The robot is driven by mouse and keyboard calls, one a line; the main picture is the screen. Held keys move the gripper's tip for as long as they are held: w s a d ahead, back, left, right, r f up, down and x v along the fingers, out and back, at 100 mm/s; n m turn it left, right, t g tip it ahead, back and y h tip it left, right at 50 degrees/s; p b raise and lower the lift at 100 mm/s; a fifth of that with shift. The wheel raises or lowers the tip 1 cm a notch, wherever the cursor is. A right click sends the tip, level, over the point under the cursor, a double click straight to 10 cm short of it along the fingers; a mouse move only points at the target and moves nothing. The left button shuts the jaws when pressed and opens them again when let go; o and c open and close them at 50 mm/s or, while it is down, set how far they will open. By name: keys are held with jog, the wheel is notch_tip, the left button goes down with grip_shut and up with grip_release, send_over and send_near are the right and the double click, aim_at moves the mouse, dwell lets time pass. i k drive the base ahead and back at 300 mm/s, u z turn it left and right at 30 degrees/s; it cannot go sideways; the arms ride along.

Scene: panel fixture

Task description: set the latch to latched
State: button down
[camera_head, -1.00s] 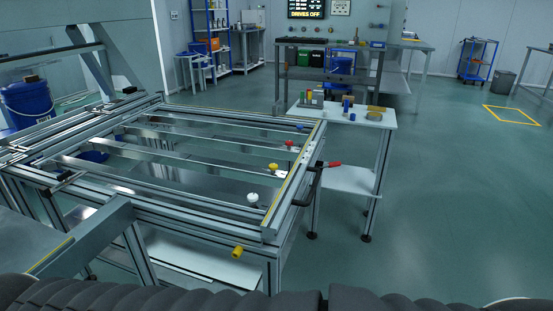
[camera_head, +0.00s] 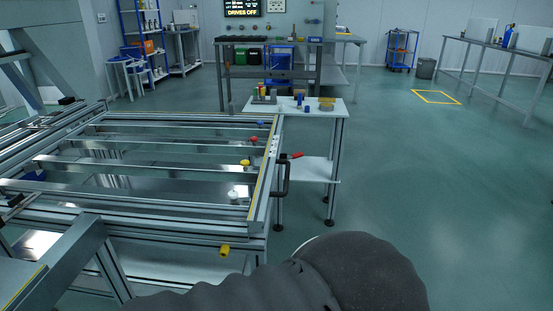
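A small red-handled lever (camera_head: 291,156), which looks like the latch, sits on the right edge of the aluminium panel fixture (camera_head: 262,190). Its red grip points right and slightly up. It is small here, and I cannot tell its latch state. A black bar handle (camera_head: 286,179) is fixed to the same edge, just below the lever. My gripper is not in view. Dark ribbed parts that look like my arm (camera_head: 350,275) fill the bottom centre, well below the lever and apart from it.
A yellow knob (camera_head: 224,251) sticks out at the fixture's front. A white side table (camera_head: 335,106) with small parts stands behind the lever, its lower shelf (camera_head: 318,172) close to the handle. Open floor (camera_head: 430,190) lies to the right.

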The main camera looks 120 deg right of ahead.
aim_at(295, 156)
jog(key=u, duration=0.05)
jog(key=i, duration=0.1)
jog(key=z, duration=4.35)
jog(key=i, duration=0.5)
jog(key=k, duration=1)
jog(key=u, duration=0.75)
jog(key=i, duration=0.75)
jog(key=z, duration=1.05)
